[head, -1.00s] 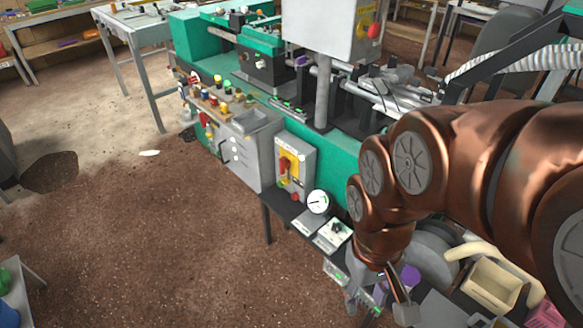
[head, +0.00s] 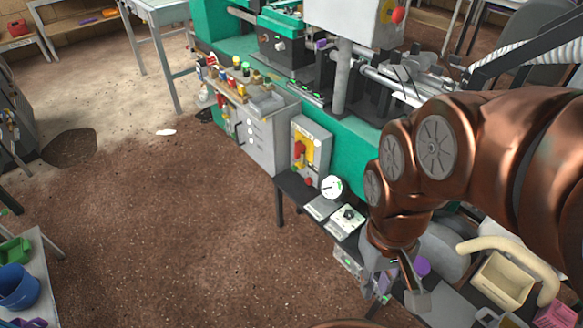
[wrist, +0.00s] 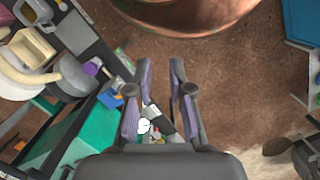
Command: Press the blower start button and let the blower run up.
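A grey control box with a yellow plate and red handle (head: 309,150) stands on the bench front in the head view. A small red knob or button (head: 309,182) shows at its lower edge. I cannot tell which part is the blower start button. A round white gauge (head: 331,187) sits just right of the box; it also shows between my fingers in the wrist view (wrist: 143,125). A grey rounded housing (head: 440,243), possibly the blower, is partly hidden behind my arm. My gripper (wrist: 162,62) is open and empty, its fingers apart; in the head view it hangs low, right of the gauge.
A panel with a dial (head: 348,219) lies beside the gauge. A cream bin (head: 505,280) and purple cylinder (head: 422,266) are near my gripper. A green machine (head: 352,160) stands behind. A side table with a blue bucket (head: 17,288) is at lower left.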

